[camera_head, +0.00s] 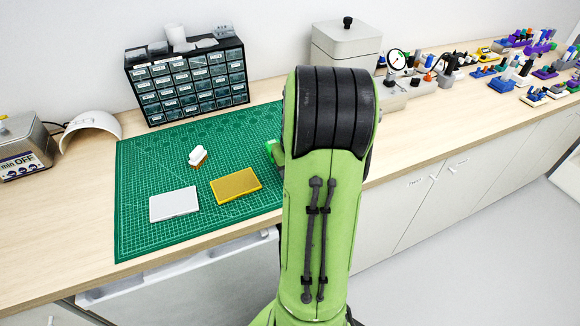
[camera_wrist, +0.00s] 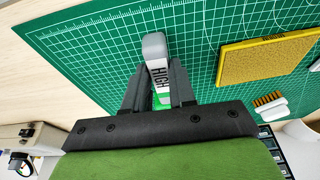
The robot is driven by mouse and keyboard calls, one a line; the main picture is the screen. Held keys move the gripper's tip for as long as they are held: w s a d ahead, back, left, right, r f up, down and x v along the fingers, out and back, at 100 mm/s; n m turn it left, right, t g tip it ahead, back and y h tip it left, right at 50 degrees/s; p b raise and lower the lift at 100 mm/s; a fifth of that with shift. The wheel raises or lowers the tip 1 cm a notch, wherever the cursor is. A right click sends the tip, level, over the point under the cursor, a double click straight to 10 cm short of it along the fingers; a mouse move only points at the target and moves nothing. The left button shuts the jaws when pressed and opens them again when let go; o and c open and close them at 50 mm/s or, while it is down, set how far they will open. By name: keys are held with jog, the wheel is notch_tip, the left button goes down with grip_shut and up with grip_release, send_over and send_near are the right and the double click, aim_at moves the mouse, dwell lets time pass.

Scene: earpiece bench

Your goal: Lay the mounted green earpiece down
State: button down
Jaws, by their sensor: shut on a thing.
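In the wrist view, my gripper (camera_wrist: 158,66) is shut on a narrow piece with a rounded grey end, a white label reading "HIGH" and green lower down between the jaws. This looks like the mounted green earpiece (camera_wrist: 154,46). The grey end sticks out past the fingertips, over the green cutting mat (camera_wrist: 85,45). Its lower part is hidden by the jaws, and I cannot tell whether it touches the mat. In the head view my arm hides the gripper and most of what it holds.
On the mat (camera_head: 140,165) lie a yellow textured pad (camera_head: 235,186), a pale flat pad (camera_head: 174,204) and a small white brush (camera_head: 197,155). A drawer cabinet (camera_head: 188,84) stands behind. The mat's left part is clear. Several small items (camera_head: 520,65) crowd the far right bench.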

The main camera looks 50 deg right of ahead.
jog(key=shift+r, duration=0.1)
jog(key=shift+f, duration=0.4)
dwell(0.4)
jog(key=c, duration=0.8)
grip_release()
jog(key=shift+c, duration=0.2)
jog(key=p+v, duration=0.3)
jog(key=v, duration=1.3)
jog(key=shift+p, duration=0.4)
jog(key=shift+w, duration=0.15)
